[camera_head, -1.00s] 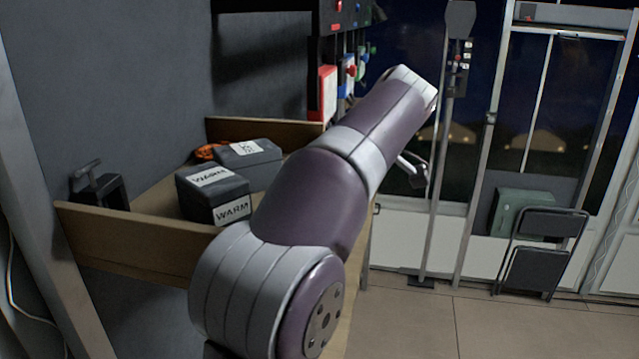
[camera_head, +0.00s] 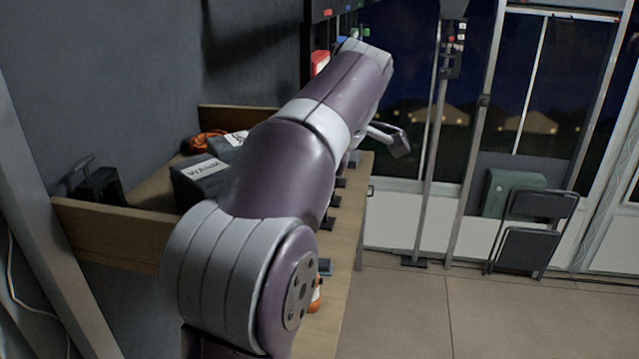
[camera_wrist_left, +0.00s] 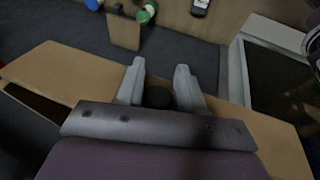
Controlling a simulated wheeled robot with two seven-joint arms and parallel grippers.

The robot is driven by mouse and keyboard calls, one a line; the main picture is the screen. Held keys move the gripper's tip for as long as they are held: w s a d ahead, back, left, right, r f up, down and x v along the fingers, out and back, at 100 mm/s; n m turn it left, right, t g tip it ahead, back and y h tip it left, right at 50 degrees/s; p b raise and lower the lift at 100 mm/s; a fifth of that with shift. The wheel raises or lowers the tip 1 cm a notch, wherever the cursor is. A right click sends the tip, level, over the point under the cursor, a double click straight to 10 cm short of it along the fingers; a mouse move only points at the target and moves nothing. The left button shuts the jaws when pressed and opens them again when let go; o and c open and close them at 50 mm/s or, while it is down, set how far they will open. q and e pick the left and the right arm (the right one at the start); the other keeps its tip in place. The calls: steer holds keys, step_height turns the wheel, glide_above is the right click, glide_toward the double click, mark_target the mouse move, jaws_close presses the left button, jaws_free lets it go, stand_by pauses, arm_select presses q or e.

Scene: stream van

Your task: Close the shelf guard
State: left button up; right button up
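My left arm, purple and grey, crosses the middle of the head view and hides much of the wooden shelf (camera_head: 348,215). Its low wooden boards stand at the near end (camera_head: 115,232) and far end (camera_head: 262,119); I cannot tell which part is the guard. A grey finger-like piece shows beyond the arm. In the left wrist view my left gripper (camera_wrist_left: 160,80) has its two pale fingers apart, over a long wooden board (camera_wrist_left: 70,78). A dark round thing lies between the finger bases; no grip on the board shows. My right gripper is not in view.
Dark boxes marked WARM (camera_head: 203,172), an orange coil (camera_head: 203,141) and a dark clamp-like item (camera_head: 98,183) are on the shelf. A pole (camera_head: 432,150) stands beyond it. A folding chair (camera_head: 535,232) leans near the windows. The floor (camera_head: 450,315) at right is clear.

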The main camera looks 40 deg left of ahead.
arm_select(q)
steer(key=shift+o, duration=0.8)
steer(key=shift+a, duration=0.1)
steer(key=p+v, duration=0.2)
steer(key=v, duration=1)
steer(key=shift+r, duration=0.25)
